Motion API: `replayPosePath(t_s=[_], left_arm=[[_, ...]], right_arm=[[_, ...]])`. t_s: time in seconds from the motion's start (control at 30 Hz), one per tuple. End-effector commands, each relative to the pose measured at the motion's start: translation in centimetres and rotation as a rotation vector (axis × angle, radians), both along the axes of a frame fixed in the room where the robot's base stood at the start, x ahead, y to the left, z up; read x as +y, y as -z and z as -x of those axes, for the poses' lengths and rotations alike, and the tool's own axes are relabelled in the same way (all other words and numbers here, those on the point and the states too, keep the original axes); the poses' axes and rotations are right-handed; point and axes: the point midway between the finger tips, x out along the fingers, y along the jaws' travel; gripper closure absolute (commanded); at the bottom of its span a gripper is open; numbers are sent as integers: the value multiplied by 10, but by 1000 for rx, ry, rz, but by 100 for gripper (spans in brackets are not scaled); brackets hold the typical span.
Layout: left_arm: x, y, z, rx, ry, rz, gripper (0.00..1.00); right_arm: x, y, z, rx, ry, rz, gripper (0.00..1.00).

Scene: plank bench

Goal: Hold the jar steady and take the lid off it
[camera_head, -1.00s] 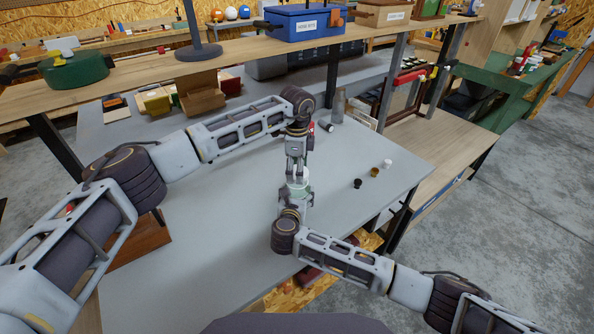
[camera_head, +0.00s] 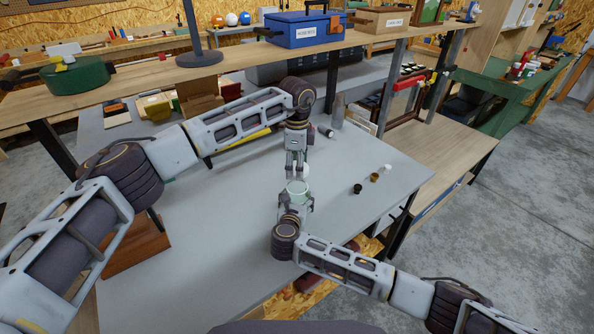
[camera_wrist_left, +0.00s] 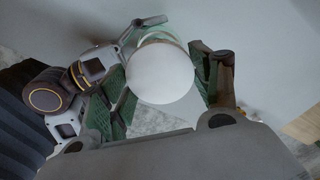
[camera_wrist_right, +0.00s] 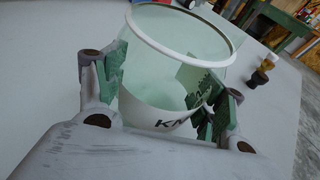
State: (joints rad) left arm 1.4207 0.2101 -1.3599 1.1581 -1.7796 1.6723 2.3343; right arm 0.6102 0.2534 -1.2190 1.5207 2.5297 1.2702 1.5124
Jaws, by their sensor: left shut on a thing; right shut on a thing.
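The jar (camera_head: 297,187) is pale green clear glass, with a white band and dark lettering in the right wrist view (camera_wrist_right: 160,117). It stands upright, and its round top rim shows open there. My right gripper (camera_head: 296,201) is shut around the jar's sides, one finger on each side. The lid (camera_wrist_left: 162,73) is a plain white disc in the left wrist view. My left gripper (camera_head: 297,174) is shut on it, above and slightly beyond the jar in the head view. There the fingers hide most of the lid. The lid is apart from the rim.
Small black, brown and white pieces (camera_head: 357,188) lie on the grey bench to the right. A raised wooden shelf (camera_head: 240,62) runs across the back. Bench around the jar is clear.

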Motion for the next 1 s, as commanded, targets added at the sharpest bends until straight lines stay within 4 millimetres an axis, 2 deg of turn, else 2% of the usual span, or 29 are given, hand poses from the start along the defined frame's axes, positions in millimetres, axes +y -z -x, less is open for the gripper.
replayPosePath(t_s=[0.3, 0.33, 0.5, 1.0], left_arm=[[0, -3, 0, 1, 0, 0, 65], [0, -3, 0, 1, 0, 0, 65], [0, -3, 0, 1, 1, 0, 65], [0, -3, 0, 1, 1, 0, 65]], right_arm=[[0, 0, 0, 0, 1, 0, 97], [0, 0, 0, 0, 1, 0, 27], [0, 0, 0, 0, 1, 0, 6], [1, 0, 2, 0, -1, 0, 5]])
